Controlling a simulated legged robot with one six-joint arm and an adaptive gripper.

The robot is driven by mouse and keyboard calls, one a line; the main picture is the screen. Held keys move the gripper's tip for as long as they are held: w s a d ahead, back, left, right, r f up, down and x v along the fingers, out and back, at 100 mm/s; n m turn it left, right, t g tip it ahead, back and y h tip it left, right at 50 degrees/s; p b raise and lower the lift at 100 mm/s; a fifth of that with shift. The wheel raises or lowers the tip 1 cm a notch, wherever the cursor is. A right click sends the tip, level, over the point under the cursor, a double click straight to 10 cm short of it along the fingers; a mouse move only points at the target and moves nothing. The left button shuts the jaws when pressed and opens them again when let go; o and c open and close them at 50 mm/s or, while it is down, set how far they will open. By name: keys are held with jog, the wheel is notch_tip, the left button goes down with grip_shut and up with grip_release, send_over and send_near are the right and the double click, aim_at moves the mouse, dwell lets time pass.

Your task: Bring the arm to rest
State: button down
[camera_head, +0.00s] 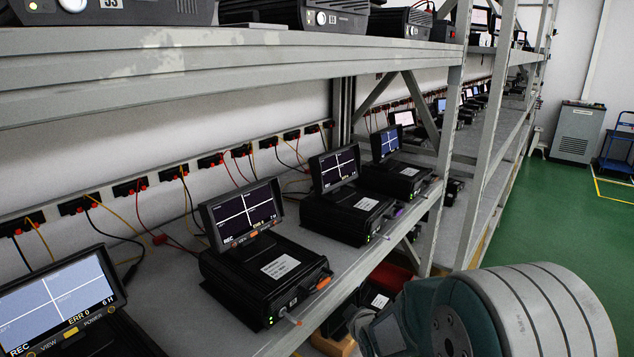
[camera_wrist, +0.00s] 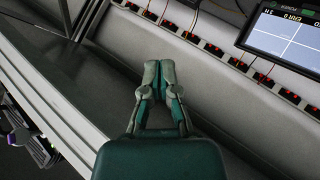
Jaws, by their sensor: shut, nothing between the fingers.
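My gripper (camera_wrist: 159,75) shows in the wrist view, with its two fingers together and nothing between them. In the head view part of my arm fills the lower right; the gripper itself does not show there. A device with a lit screen (camera_wrist: 285,35) is at the upper right of the wrist view.
Black boxes with screens (camera_head: 265,275) stand along the middle shelf (camera_head: 190,310). An upper shelf (camera_head: 180,75) runs above them. Green floor (camera_head: 560,220) is clear at the right, before a grey cabinet (camera_head: 577,132).

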jog(key=s+d+r+m+g, duration=0.2)
jog(key=s+r, duration=0.3)
jog(key=s, duration=0.5)
jog(key=s+d+r+m+g+h, duration=0.1)
jog(key=s+r+m, duration=0.4)
jog(key=s, duration=0.6)
jog(key=s+d+r+m+g+h, duration=0.1)
jog(key=s+d+r+m+g, duration=0.2)
jog(key=s, duration=0.7)
jog(key=shift+s+d+r+m, duration=0.15)
jog(key=shift+d+r+m, duration=0.15)
jog(key=shift+d+r, duration=0.45)
jog(key=shift+a+r, duration=0.15)
jog(key=shift+a, duration=0.1)
